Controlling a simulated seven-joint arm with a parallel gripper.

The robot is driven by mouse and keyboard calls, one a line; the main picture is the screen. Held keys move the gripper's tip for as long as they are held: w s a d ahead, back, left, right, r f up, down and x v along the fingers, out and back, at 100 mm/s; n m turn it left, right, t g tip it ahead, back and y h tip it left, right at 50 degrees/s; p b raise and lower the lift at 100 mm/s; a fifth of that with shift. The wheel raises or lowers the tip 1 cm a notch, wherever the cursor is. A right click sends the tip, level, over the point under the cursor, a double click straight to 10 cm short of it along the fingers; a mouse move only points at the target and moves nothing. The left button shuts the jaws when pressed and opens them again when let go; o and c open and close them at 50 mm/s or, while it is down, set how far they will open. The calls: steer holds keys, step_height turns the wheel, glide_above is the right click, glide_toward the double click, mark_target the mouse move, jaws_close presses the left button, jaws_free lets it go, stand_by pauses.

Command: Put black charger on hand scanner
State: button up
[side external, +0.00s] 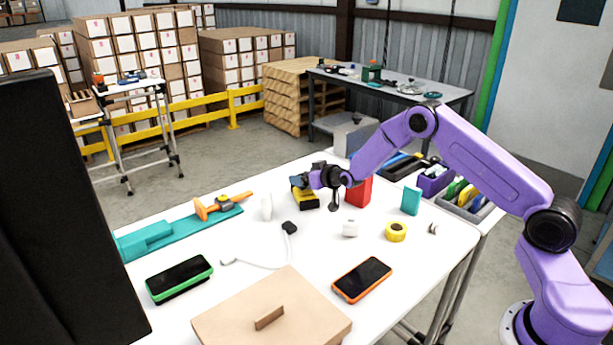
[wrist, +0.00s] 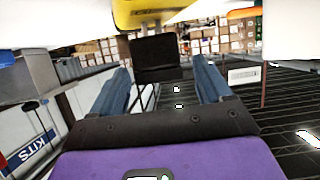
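A small black charger plug (side external: 289,228) lies on the white table, with a white cable curling left from it. I cannot be sure which item is the hand scanner; a green-edged handheld device with a dark screen (side external: 180,278) lies at the front left. My gripper (side external: 302,183) points left above a yellow-and-black item (side external: 307,201), beyond the charger. Contact with that item cannot be told. In the wrist view my blue fingers (wrist: 160,72) stand apart. A yellow-edged item (wrist: 145,12) shows at the top.
An orange-edged phone (side external: 362,280), a lidded cardboard box (side external: 235,318), yellow tape (side external: 396,232), a white block (side external: 350,229) and a red box (side external: 359,192) are on the table. An orange tool (side external: 222,206) lies on a teal strip (side external: 165,236). A tall black panel (side external: 60,220) stands left.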

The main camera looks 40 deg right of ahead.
steer(key=shift+r, duration=0.1)
steer(key=shift+s+r, duration=0.25)
steer(key=shift+s, duration=0.15)
steer(key=v, duration=1.1)
steer(key=s+a+r+n+g+y, duration=0.2)
steer(key=s+a+n+g, duration=0.15)
steer(key=s+a, duration=0.65)
steer(key=s+a+r+n+g+y, duration=0.2)
steer(key=s+a+r+n+g, duration=0.15)
steer(key=s+a, duration=0.6)
steer(key=s+d+r+n+g+h, duration=0.1)
steer(key=s+d+n+g, duration=0.1)
steer(key=s, duration=1)
steer(key=s+d+r+n+g+h, duration=0.1)
steer(key=s+d+n+g+h, duration=0.1)
steer(key=s, duration=1)
steer(key=d+n+g, duration=0.1)
steer(key=d+g, duration=0.1)
steer(key=d, duration=0.1)
steer(key=shift+r+n+h, duration=0.25)
steer(key=shift+n+h, duration=0.05)
